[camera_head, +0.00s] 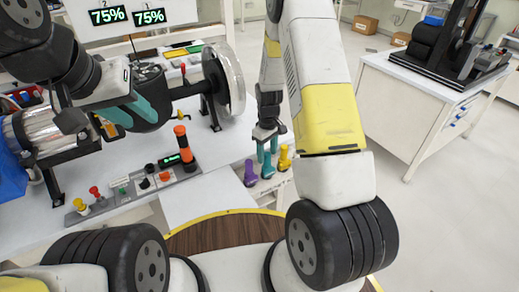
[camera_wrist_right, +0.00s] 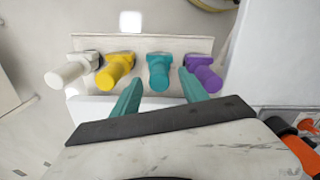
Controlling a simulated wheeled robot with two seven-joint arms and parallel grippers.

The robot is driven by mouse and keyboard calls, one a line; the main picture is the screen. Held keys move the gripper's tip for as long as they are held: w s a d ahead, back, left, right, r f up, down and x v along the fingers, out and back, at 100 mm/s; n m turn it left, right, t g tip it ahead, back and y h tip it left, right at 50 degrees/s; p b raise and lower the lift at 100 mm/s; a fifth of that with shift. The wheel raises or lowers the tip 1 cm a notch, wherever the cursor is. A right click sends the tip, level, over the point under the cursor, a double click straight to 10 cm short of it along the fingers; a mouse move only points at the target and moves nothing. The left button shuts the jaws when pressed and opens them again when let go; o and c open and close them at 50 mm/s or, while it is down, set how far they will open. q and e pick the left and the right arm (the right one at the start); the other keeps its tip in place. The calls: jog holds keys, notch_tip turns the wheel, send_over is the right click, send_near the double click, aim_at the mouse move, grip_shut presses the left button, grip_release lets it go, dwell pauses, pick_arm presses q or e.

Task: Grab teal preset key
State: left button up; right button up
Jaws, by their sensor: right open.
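The teal preset key (camera_wrist_right: 159,72) stands in a row on a pale holder (camera_wrist_right: 185,44), between the yellow key (camera_wrist_right: 116,69) and the purple key (camera_wrist_right: 205,74). My right gripper (camera_wrist_right: 161,92) is open, with one teal finger on each side of the teal key's line; I cannot tell whether the key is between the tips. In the head view the right gripper (camera_head: 267,146) is above the teal key (camera_head: 267,168), which it partly hides. My left gripper (camera_head: 133,112) is over the bench near a dark round part; its jaw opening is unclear.
A white key (camera_wrist_right: 70,73) is at the row's left end in the wrist view. A control strip (camera_head: 135,187) with coloured knobs lies on the bench. A shaft with a silver disc (camera_head: 229,80) stands behind. A white cabinet (camera_head: 400,110) is at the right.

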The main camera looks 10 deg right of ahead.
aim_at(267, 165)
notch_tip(267, 165, down, 3)
jog(key=shift+d+f, duration=0.1)
jog(key=shift+f, duration=0.1)
jog(key=shift+c, duration=0.2)
grip_shut()
jog(key=shift+r, duration=0.15)
